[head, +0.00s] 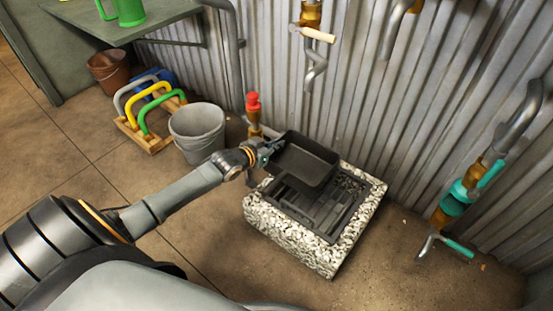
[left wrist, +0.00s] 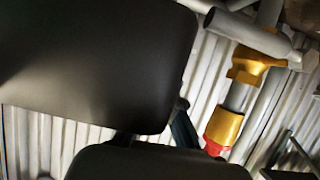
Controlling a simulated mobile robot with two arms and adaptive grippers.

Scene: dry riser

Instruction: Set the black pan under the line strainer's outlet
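The black pan (head: 306,160) is a shallow rectangular tray, held tilted over the left back part of a speckled stone basin. My left gripper (head: 268,152) is at the pan's left edge and looks shut on it. The pan (left wrist: 90,60) fills much of the left wrist view; the fingertips are hard to make out. Brass and teal pipework (head: 455,198) with a teal-handled lever hangs low on the right wall. A grey bent pipe (head: 315,72) with brass fittings hangs above the basin. I cannot tell which is the line strainer. My right gripper is out of view.
The stone basin (head: 287,249) has a dark grating inside. A red-topped brass fitting (head: 253,108) stands behind my gripper. A grey bucket (head: 198,130) and a wooden rack (head: 150,140) with coloured handles are on the left. The floor right of the basin is clear.

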